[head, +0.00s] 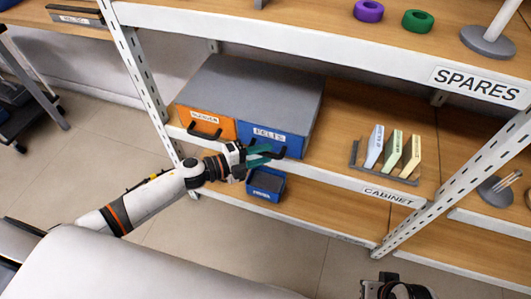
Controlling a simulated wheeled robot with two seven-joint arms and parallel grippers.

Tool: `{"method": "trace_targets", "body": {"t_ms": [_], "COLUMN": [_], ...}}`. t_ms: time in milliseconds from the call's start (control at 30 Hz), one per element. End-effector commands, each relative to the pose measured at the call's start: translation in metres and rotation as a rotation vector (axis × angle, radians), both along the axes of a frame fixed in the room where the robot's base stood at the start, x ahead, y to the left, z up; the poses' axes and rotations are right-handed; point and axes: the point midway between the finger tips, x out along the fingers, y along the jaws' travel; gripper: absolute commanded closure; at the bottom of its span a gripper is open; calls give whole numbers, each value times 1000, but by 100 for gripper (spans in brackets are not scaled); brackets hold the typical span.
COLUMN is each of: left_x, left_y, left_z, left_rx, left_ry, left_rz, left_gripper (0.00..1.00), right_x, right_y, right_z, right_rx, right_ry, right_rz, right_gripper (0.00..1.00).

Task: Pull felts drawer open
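The felts drawer (291,142) is the blue front labelled FELTS, on the right half of a grey-topped cabinet (255,85) on the middle shelf. It looks shut, level with the orange drawer (200,124) on its left. Its dark handle (279,153) is partly hidden by my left gripper. My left gripper (266,154) is at this handle, its two teal fingers apart with a gap between them; I cannot tell whether they touch the handle. My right gripper (395,289) is at the bottom edge, far from the drawer, and its fingers cannot be made out.
A small blue bin (266,184) stands on the lower shelf just below my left gripper. A rack with upright pads (391,150) stands right of the cabinet. White shelf edges (345,180) and posts (140,75) frame the space. The floor in front is clear.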

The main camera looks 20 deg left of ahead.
Motion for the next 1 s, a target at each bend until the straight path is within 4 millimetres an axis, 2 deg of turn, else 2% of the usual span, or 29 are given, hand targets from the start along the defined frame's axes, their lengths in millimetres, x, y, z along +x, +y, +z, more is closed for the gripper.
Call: {"method": "trace_targets", "body": {"t_ms": [133,433,667,1000], "left_x": [7,8,8,6], "left_y": [-8,-10,-9,-9], "left_z": [-2,-2,-2,-2], "left_rx": [1,1,1,1], "left_ry": [-1,0,0,1], "left_rz": [0,0,0,0], "left_gripper": [64,64,100,100], "right_x": [-1,-1,-1,0], "right_y": [0,0,0,0], "right_z": [2,3,4,5], "right_rx": [0,0,0,1], "right_ry": [0,-1,-2,-5], "right_rz": [-1,-1,-1,-1], "right_gripper": [64,64,64,64]}}
